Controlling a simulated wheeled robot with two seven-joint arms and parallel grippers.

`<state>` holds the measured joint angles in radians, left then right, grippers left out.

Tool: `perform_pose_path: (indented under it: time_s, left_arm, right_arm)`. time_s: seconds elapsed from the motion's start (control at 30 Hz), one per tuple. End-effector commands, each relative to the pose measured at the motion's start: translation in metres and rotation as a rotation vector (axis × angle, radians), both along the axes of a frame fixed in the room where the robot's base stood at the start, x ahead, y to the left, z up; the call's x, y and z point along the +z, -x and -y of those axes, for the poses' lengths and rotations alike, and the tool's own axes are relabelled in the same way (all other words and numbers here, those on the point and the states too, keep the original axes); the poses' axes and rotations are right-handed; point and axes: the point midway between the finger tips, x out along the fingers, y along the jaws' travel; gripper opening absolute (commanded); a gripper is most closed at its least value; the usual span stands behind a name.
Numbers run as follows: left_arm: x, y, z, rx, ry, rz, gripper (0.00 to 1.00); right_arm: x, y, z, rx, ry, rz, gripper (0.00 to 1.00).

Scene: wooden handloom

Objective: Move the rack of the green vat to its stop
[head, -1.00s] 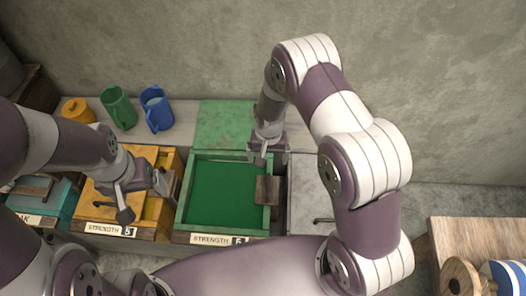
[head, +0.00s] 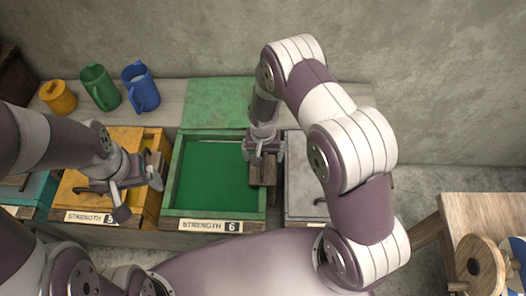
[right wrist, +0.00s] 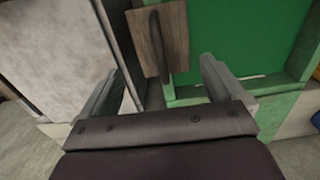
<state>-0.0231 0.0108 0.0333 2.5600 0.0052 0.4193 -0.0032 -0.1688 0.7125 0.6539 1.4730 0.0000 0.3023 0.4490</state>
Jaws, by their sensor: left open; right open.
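The green vat (head: 165,188) is an open green box of green liquid, with a "STRENGTH 6" label on its front. Its rack shows as a brown wooden piece (head: 263,175) at the vat's right wall. My right gripper (head: 262,152) is open, pointing down over the back part of that piece and hiding some of it. In the right wrist view, the wooden piece (right wrist: 146,46) with a dark upright bar lies between and beyond the spread fingers, apart from both. My left gripper (head: 138,194) is open and empty above the yellow vat (head: 78,190).
A green lid (head: 217,102) lies behind the green vat. A grey-covered vat (head: 303,175) adjoins on the right, a teal one (head: 30,190) at far left. Yellow, green (head: 100,88) and blue (head: 141,88) jugs stand at the back left. A wooden table with spools (head: 480,265) is at right.

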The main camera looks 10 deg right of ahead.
Motion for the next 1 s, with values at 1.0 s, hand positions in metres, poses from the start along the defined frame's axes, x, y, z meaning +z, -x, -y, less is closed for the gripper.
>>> perform_pose_path:
  time_s: [1.0]
  left_arm:
    - [-0.044, 0.0, 0.0, 0.0, 0.0, 0.0, 0.86]
  right_arm:
    - [-0.057, 0.0, 0.0, 0.0, 0.0, 0.0, 0.63]
